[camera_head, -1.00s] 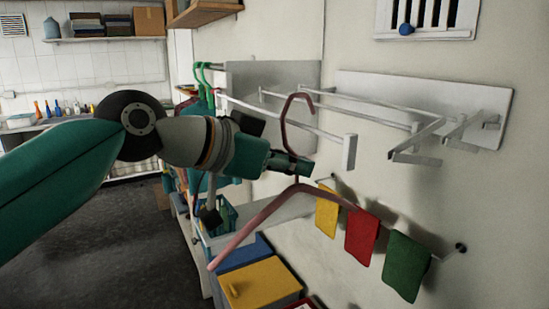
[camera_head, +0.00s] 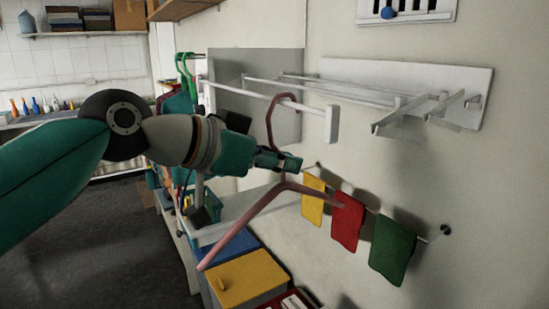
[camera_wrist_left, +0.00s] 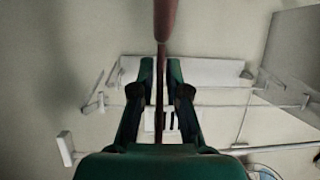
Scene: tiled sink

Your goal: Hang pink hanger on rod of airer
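The pink hanger (camera_head: 242,228) is at the middle of the head view, its hook up and its arms sloping down. My left gripper (camera_head: 291,162) looks nearly shut around its neck, just below the hook. The left wrist view also shows the hanger (camera_wrist_left: 165,20) running between my left fingers (camera_wrist_left: 161,70). The airer (camera_head: 470,95) is on the wall. The top of the hook crosses its front rod (camera_head: 240,93) in the picture, left of the rod's white end block (camera_head: 331,123). I cannot tell whether the hook bears on the rod. My right gripper is not in view.
Green hangers (camera_head: 185,68) with clothes hang at the rod's far end. A yellow cloth (camera_head: 313,198), a red cloth (camera_head: 347,220) and a green cloth (camera_head: 393,248) hang on a lower wall rail. A yellow-topped box (camera_head: 245,277) stands below.

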